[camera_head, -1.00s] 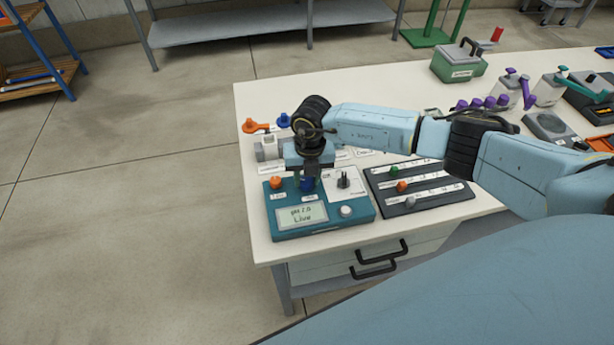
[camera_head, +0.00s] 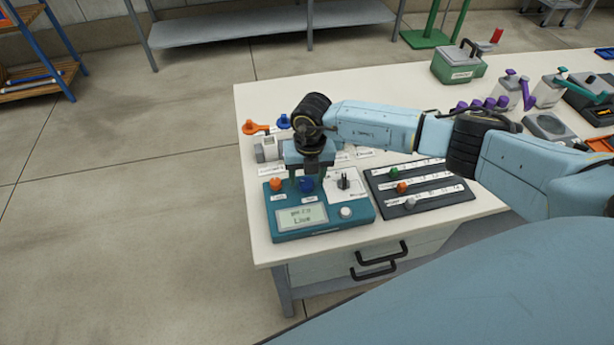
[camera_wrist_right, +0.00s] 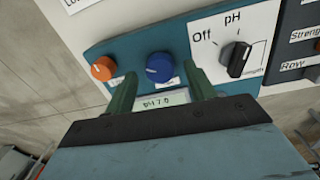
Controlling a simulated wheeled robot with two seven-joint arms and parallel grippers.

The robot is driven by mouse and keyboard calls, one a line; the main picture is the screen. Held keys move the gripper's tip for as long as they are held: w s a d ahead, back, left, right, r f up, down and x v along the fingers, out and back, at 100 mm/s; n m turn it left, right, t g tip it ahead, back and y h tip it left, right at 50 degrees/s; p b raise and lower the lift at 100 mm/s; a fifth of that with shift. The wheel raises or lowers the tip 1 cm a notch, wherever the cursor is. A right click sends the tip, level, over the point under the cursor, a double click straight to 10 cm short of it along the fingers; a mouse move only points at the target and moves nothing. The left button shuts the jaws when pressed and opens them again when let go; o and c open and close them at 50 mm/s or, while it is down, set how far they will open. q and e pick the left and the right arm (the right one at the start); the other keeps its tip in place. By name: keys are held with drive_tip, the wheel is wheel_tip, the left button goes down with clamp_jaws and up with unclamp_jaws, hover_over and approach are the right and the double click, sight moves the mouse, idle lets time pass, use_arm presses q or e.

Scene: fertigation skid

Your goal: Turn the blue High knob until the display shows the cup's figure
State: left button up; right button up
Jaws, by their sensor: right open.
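The blue High knob (camera_head: 307,185) stands on the teal meter box (camera_head: 350,218), and it also shows in the right wrist view (camera_wrist_right: 159,67). My right gripper (camera_head: 308,173) is above the knob. In the right wrist view its green fingers (camera_wrist_right: 158,80) are spread, one on each side of the knob, with gaps showing. My left gripper is out of view.
An orange knob (camera_head: 276,184) sits left of the blue one. A black selector (camera_wrist_right: 239,60) on a white plate is to its right, between "Off" and other marks. A white button (camera_head: 346,211) is near the display. A dark slider board (camera_head: 420,187) lies right of the meter.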

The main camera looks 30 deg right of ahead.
sight(309, 182)
wheel_tip(309, 182, up, 12)
drive_tip(key=shift+d+r, duration=0.2)
drive_tip(key=shift+d, duration=0.1)
drive_tip(key=shift+s, duration=0.15)
